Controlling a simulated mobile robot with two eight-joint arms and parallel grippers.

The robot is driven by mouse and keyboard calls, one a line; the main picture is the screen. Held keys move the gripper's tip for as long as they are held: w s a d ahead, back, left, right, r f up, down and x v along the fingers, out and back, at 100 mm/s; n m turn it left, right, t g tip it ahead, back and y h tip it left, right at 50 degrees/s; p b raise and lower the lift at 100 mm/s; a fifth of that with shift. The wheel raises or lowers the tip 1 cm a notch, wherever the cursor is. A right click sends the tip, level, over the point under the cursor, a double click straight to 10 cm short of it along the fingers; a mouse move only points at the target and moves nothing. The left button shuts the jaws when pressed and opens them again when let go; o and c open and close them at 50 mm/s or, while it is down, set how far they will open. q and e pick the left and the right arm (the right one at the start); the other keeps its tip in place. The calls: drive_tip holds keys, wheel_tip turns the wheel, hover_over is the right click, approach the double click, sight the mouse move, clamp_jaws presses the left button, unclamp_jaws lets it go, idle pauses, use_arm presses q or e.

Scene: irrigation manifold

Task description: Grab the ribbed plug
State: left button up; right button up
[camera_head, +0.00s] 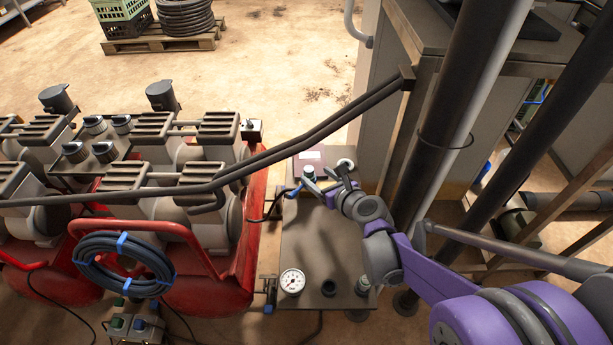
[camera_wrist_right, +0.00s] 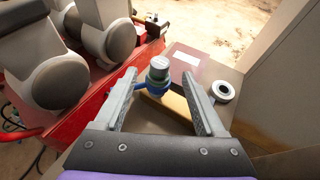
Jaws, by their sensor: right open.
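A small round piece with a pale grey top and a blue collar, which looks like the ribbed plug (camera_head: 308,173), stands upright at the far end of the grey metal bench plate (camera_head: 320,240). Its ribs are too small to make out. In the right wrist view the plug (camera_wrist_right: 158,70) shows between the fingertips, with a gap on each side. A blue lever or hose end sits beside its base. My right gripper (camera_head: 323,174) is open and empty, reaching in from the right; it also fills the lower right wrist view (camera_wrist_right: 160,75). My left gripper is out of view.
A white ring (camera_wrist_right: 223,91) lies right of the plug, and a flat reddish plate (camera_wrist_right: 190,63) behind it. A pressure gauge (camera_head: 292,281) sits on the near bench. Red pump frames (camera_head: 245,230) stand left. A dark pipe (camera_head: 300,145) crosses above; upright posts (camera_head: 450,120) stand right.

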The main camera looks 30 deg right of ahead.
sight(311, 171)
drive_tip(key=shift+b+x, duration=0.9)
drive_tip(key=shift+x, duration=2.15)
clamp_jaws()
